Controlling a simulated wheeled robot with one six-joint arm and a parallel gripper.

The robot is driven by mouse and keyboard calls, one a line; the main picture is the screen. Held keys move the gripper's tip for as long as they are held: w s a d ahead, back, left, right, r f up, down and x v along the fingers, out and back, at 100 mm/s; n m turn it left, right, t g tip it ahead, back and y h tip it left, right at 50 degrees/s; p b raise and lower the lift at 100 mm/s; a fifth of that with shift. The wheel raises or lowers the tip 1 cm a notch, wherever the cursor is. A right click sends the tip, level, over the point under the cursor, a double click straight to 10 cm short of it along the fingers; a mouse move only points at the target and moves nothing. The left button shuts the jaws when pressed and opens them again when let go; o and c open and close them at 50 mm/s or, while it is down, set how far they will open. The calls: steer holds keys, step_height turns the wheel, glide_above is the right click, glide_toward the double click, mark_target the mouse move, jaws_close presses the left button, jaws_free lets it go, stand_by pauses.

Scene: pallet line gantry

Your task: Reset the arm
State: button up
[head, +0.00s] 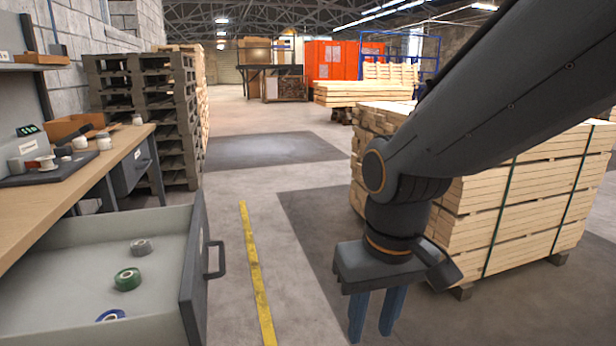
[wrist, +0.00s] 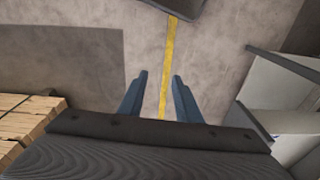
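My gripper (head: 376,316) hangs pointing down at the end of my dark grey arm, right of the yellow floor line in the head view. Its two blue fingers are apart with nothing between them. In the wrist view my gripper (wrist: 160,85) is also open and empty, with bare floor and the yellow line (wrist: 170,60) below it. My arm reaches in from the upper right of the head view and covers part of the stacked timber.
An open drawer (head: 187,270) under the workbench (head: 75,185) holds several tape rolls, including a green one (head: 127,279). A strapped timber stack (head: 520,190) stands close behind my arm on the right. Grey pallets (head: 150,100) are stacked back left. The floor between is clear.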

steer(key=s+d+r+m+p, duration=0.2)
steer(key=d+r+p, duration=0.7)
steer(key=p, duration=1)
step_height(320, 180, up, 2)
steer(key=shift+s+d+r+m+g+p, duration=0.2)
steer(key=shift+s+d+m+g+p, duration=0.15)
steer(key=shift+s, duration=0.45)
steer(key=shift+d, duration=0.15)
